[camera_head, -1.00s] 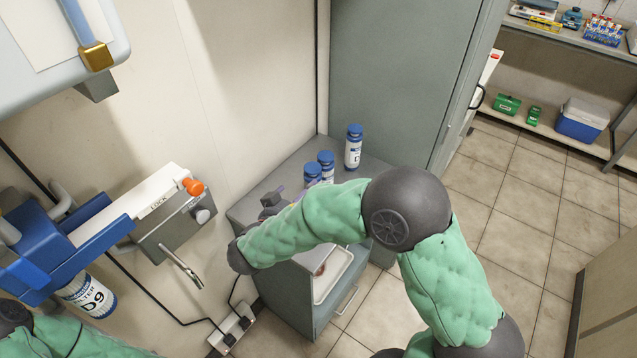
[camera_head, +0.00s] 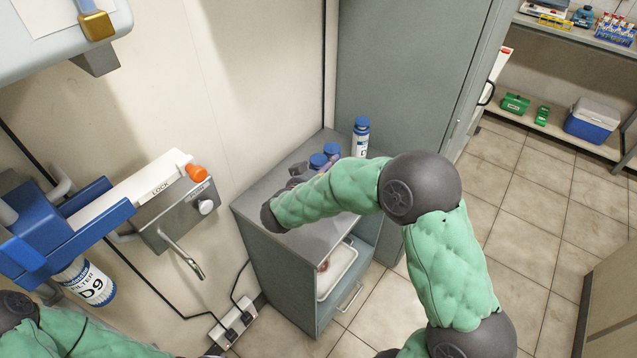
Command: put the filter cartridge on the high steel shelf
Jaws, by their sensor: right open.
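Several blue-capped filter cartridges are in view. One, marked D9 (camera_head: 88,283), hangs upright under a blue holder on the left wall. A white-labelled cartridge (camera_head: 361,140) stands upright at the back of a grey cabinet top, and two more blue caps (camera_head: 317,161) show in front of it, their bodies mostly hidden by my right arm. My right gripper (camera_head: 297,170) is open above the cabinet top, close to the two nearer cartridges and largely hidden behind my forearm. My left gripper is out of view. A steel rack's upper shelf (camera_head: 572,34) is at top right.
The grey cabinet (camera_head: 275,275) has an open compartment with a white tray (camera_head: 338,272). A tall grey locker (camera_head: 400,75) stands behind it. The LOCK unit (camera_head: 180,215) with lever juts from the left wall. A blue cooler (camera_head: 590,121) sits on the rack's lower shelf.

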